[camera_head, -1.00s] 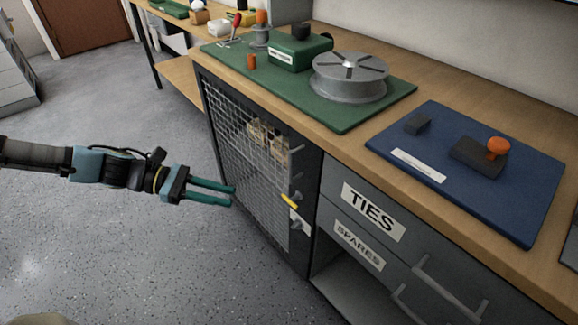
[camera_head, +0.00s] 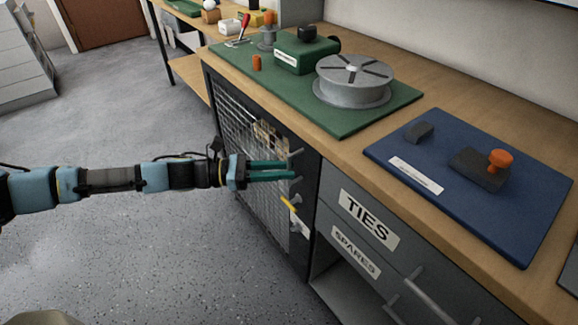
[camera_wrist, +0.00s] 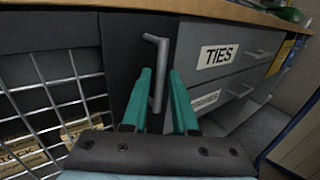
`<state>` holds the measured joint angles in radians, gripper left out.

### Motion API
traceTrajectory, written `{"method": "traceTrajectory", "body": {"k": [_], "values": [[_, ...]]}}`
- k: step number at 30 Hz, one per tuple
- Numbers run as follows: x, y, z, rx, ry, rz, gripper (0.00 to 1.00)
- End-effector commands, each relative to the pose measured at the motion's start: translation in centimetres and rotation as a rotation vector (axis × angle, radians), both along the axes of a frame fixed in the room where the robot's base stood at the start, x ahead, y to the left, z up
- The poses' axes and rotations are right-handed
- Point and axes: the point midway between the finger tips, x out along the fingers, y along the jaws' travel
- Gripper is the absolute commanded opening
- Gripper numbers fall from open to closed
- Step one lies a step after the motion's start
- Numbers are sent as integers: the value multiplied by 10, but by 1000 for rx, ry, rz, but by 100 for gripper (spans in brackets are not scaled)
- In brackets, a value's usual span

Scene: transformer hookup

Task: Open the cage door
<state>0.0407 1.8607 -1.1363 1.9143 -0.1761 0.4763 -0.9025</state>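The cage door (camera_head: 262,205) is a wire-mesh panel in a dark frame on the left of the bench front, and it looks shut. Its mesh also shows at the left of the wrist view (camera_wrist: 42,108). A grey bar handle (camera_wrist: 157,70) stands out from the dark frame in the wrist view. My gripper (camera_head: 293,169) is open in front of the door's right side. In the wrist view its two teal fingers (camera_wrist: 160,76) lie on either side of the handle bar, with gaps showing. In the head view the fingers partly hide the handle.
A yellow piece (camera_head: 288,204) and a white label (camera_head: 301,227) are below my gripper. The TIES drawer (camera_head: 366,216) and SPARES drawer (camera_head: 356,252) are to the right. Cardboard boxes (camera_wrist: 30,148) show behind the mesh. The floor (camera_head: 150,255) before the door is clear.

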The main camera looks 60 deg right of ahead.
Motion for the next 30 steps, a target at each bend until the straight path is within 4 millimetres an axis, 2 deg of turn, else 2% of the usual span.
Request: {"method": "traceTrajectory", "body": {"k": [5,14,15,22,30], "values": [[-12,-10,1,-1,1,0,27],[-14,-11,0,1,-1,1,27],[-14,-11,0,1,-1,1,26],[-14,-11,0,1,-1,1,0],[-14,-11,0,1,-1,1,0]]}}
